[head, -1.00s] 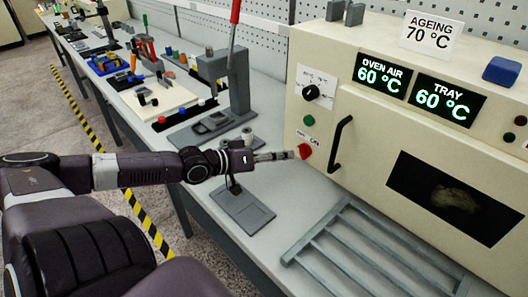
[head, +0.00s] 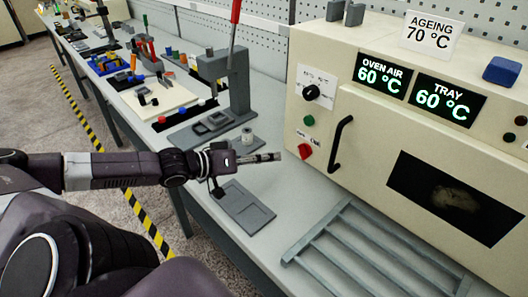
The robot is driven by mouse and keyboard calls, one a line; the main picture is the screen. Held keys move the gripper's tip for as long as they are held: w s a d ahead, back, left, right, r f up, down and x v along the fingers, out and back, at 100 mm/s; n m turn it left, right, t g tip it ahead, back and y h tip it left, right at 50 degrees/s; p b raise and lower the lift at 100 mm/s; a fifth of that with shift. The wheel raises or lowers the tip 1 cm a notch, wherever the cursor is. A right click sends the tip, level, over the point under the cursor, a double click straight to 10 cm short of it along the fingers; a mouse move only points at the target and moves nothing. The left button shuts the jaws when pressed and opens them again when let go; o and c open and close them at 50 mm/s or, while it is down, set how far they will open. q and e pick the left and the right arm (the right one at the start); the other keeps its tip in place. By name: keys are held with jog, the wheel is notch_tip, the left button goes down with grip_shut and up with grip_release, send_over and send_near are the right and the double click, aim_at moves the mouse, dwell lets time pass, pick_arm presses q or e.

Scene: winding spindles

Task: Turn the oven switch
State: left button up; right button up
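The red oven switch (head: 305,152) is a small knob low on the left side of the cream oven front (head: 362,142), with a small printed label above it. My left gripper (head: 278,157) reaches in from the left, level with the switch and pointing at it. Its slim fingers look closed together with nothing between them. A short gap separates the fingertips from the switch, so they are not touching. My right gripper is not in the head view.
A black door handle (head: 340,143) sticks out just right of the switch. A green button (head: 309,120) and a black dial (head: 312,92) sit above it. Below are a grey plate (head: 243,207) and a slatted rack (head: 345,240) on the bench. Displays (head: 382,75) read 60 °C.

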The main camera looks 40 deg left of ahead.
pick_arm(q)
jog(key=shift+s+a+r, duration=0.1)
jog(key=shift+s+a, duration=0.05)
jog(key=shift+s, duration=0.15)
dwell(0.6)
